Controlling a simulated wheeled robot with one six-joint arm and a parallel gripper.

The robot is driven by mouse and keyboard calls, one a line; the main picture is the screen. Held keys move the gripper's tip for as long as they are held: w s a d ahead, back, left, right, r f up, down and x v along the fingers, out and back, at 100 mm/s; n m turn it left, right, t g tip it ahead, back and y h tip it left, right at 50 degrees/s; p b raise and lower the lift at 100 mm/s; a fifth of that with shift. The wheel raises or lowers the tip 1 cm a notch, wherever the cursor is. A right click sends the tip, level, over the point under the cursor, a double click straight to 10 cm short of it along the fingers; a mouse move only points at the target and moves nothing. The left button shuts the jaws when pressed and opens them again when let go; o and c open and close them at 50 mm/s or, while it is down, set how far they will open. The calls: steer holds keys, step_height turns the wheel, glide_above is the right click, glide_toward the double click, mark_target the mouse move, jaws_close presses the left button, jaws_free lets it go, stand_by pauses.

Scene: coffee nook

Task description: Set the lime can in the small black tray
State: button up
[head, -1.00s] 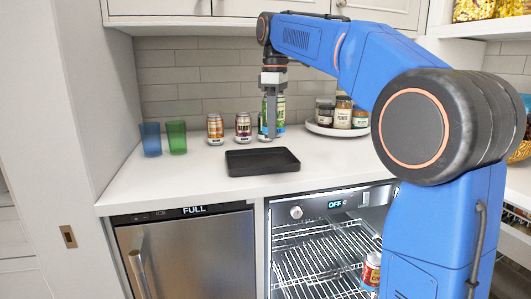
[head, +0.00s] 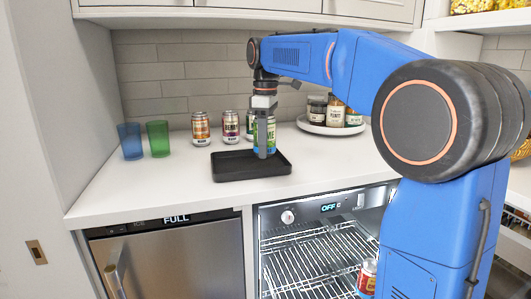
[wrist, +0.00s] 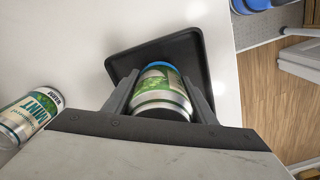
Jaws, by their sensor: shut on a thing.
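My gripper (head: 264,148) is shut on the lime can (head: 271,136), a green and white can with a blue end. The can is upright, and one finger covers part of it in the head view. In the wrist view the lime can (wrist: 160,88) sits between the two fingers of my gripper (wrist: 160,95), with the black tray behind it. The small black tray (head: 228,171) lies empty on the counter. The can is over the tray's right rear part; I cannot tell whether its base touches the floor of the tray.
A mint can (wrist: 30,117) stands outside the tray. An orange can (head: 201,129) and a dark-red-labelled can (head: 231,127) stand behind the tray. Blue (head: 130,141) and green (head: 158,138) cups are at left. A round tray of jars (head: 333,130) is at right.

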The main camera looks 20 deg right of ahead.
steer(key=shift+f, duration=1.3)
steer(key=shift+f, duration=0.15)
steer(key=o, duration=1.4)
step_height(320, 180, up, 12)
steer(key=shift+r, duration=0.15)
